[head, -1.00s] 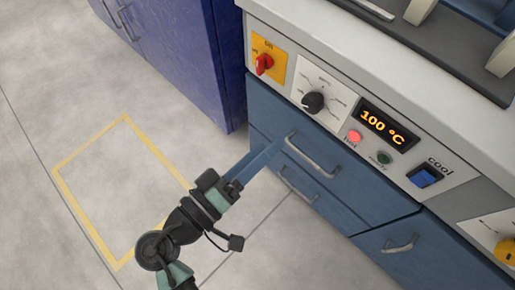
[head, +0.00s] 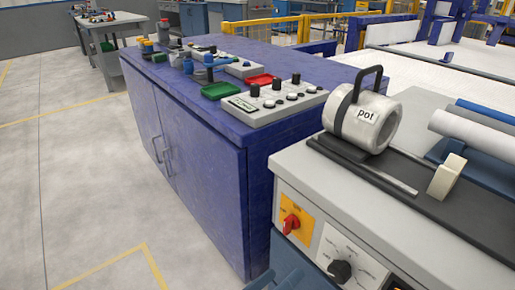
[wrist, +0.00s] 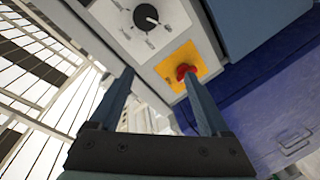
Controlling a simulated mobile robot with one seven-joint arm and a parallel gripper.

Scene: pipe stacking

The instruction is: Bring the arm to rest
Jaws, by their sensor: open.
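My gripper (wrist: 157,82) shows in the wrist view with its two blue fingers spread apart and nothing between them. Beyond the fingertips is the front panel of the grey-topped unit, with a red switch (wrist: 186,73) on a yellow plate and a black dial (wrist: 146,17) on a white plate. The fingers look apart from the panel, though the gap is hard to judge. In the head view the same red switch (head: 291,222) and dial (head: 340,271) are at the bottom. Most of my arm is outside the head view.
The floor at left is clear.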

